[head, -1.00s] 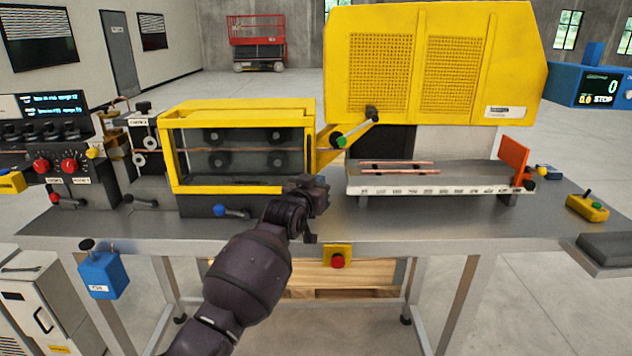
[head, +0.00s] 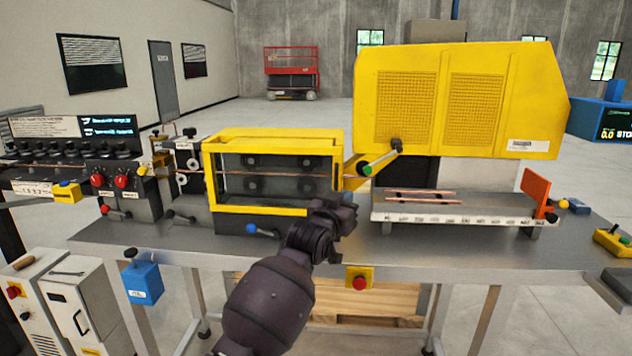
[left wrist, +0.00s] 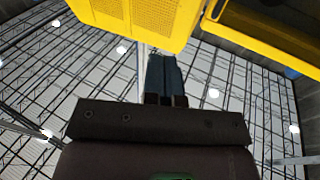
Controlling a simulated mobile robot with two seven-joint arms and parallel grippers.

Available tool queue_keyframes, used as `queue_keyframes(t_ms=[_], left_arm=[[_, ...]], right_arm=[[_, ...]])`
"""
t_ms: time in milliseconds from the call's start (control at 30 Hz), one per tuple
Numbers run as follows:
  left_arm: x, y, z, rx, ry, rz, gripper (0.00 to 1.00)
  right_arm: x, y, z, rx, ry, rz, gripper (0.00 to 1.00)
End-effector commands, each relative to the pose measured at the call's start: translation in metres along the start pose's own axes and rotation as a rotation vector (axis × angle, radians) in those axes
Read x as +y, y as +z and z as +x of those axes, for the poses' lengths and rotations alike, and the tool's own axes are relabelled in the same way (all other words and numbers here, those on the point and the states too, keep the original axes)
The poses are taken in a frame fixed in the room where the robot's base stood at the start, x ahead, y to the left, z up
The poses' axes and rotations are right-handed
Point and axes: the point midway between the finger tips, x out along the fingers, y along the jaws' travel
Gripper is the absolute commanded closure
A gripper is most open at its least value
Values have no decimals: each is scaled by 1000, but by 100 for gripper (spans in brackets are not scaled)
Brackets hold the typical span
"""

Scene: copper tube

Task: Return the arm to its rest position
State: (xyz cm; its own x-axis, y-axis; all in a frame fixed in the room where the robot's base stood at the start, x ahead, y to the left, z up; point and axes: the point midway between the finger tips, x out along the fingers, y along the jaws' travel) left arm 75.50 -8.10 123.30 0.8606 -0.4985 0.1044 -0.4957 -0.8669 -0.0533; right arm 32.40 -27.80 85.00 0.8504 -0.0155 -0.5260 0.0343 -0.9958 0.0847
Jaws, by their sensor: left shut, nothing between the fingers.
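My left arm reaches up from the bottom of the head view, and its gripper (head: 340,211) is at the front of the bench, before the yellow-framed guard box (head: 270,211). In the left wrist view the two fingers of my left gripper (left wrist: 163,75) lie side by side, shut, with nothing between them. That view looks up at the roof trusses. Copper tubes (head: 425,202) lie on the tray with the scale strip (head: 455,219), right of the gripper. My right gripper does not show.
A red button on a yellow plate (head: 359,278) hangs at the bench's front edge. A blue box (head: 143,283) hangs at the left.

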Motion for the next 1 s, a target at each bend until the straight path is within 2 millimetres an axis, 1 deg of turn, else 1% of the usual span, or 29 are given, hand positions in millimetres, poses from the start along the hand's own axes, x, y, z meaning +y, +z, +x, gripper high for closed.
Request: queue_keyframes(t_ms=[33, 167, 267, 367, 467, 500, 567, 600, 667, 700, 867, 900, 967, 1000], left_arm=[[-8, 4, -10, 4, -15, 1, 100], [-27, 14, -36, 12, -51, 2, 100], [-42, 29, -59, 6, -84, 0, 100], [-59, 51, -88, -10, -123, -3, 100], [-76, 77, -124, -38, -166, -6, 100], [-82, 88, -139, -50, -184, -6, 100], [-90, 105, -163, -72, -210, -7, 100], [-95, 116, -179, -87, -226, -8, 100], [-101, 132, -203, -111, -251, -9, 100], [-105, 142, -220, -128, -267, -9, 100], [-115, 183, -288, -205, -326, -11, 100], [-116, 192, -305, -227, -340, -11, 100], [-118, 206, -332, -261, -360, -11, 100], [-118, 215, -349, -283, -372, -12, 100]], right_arm=[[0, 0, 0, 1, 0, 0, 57], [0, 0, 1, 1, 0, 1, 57], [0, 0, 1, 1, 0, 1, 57], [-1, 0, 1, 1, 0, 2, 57], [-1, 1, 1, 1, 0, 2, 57], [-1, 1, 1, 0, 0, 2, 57], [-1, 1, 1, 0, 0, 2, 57], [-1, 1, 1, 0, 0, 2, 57], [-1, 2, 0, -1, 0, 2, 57], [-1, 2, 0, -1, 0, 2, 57], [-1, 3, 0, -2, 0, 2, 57], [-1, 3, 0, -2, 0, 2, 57], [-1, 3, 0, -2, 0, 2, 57], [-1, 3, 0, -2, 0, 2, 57]])
